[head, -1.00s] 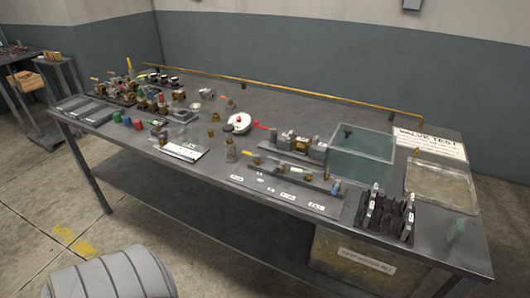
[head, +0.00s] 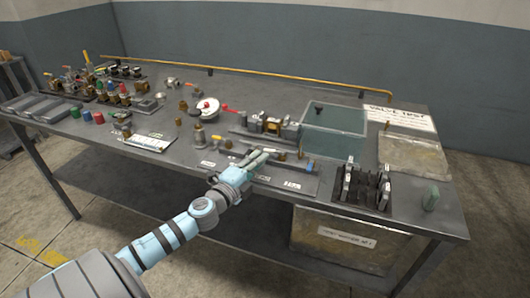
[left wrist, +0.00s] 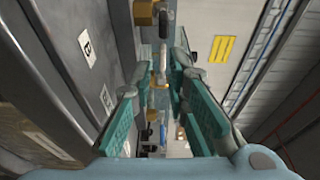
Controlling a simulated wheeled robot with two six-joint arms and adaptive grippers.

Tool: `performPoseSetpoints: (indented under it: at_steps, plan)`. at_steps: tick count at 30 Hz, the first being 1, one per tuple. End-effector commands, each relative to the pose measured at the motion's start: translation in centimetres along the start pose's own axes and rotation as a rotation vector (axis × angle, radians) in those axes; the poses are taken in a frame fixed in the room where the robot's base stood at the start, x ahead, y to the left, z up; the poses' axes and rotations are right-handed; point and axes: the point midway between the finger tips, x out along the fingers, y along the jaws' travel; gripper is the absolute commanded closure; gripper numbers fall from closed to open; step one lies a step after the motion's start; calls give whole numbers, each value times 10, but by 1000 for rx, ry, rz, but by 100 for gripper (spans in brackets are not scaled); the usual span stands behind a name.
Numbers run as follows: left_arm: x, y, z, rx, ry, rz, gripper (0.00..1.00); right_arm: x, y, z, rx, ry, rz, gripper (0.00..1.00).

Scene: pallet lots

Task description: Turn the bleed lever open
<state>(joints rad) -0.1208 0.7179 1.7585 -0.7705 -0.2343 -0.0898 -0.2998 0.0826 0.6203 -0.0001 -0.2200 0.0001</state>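My left gripper (head: 260,155) reaches in over the front of the bench, above the long valve strip (head: 309,165). It hides part of the strip, including where a small yellow lever showed earlier. In the left wrist view its two teal fingers (left wrist: 165,98) stand apart with nothing clamped between them. Beyond and between them is a grey bar with brass fittings (left wrist: 158,80); contact cannot be told. A red-handled lever (head: 232,110) lies beside a white dial (head: 208,107), behind the gripper. No readable label shows which lever is the bleed lever. My right gripper is not in view.
Behind the strip are a brass-and-grey clamp unit (head: 270,124) and a clear tank (head: 334,130). A black rack (head: 367,187) with upright metal pieces stands to the right. Small valves and coloured caps (head: 87,116) crowd the left.

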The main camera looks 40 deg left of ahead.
Motion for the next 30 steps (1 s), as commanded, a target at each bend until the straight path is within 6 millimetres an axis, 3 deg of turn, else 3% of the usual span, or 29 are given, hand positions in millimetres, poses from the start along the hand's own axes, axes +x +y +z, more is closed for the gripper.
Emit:
performPoseSetpoints:
  at_steps: [1,8,16,19,30]
  plan:
    - [11,-10,-2,-8,1,-5,85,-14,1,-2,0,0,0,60]
    - [37,-5,-1,0,2,-1,85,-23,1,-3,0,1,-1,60]
    - [39,-2,-2,1,3,0,85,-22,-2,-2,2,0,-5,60]
    - [39,-2,-2,2,3,0,99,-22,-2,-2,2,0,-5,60]
    - [38,-2,-2,-1,-12,0,100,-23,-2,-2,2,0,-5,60]
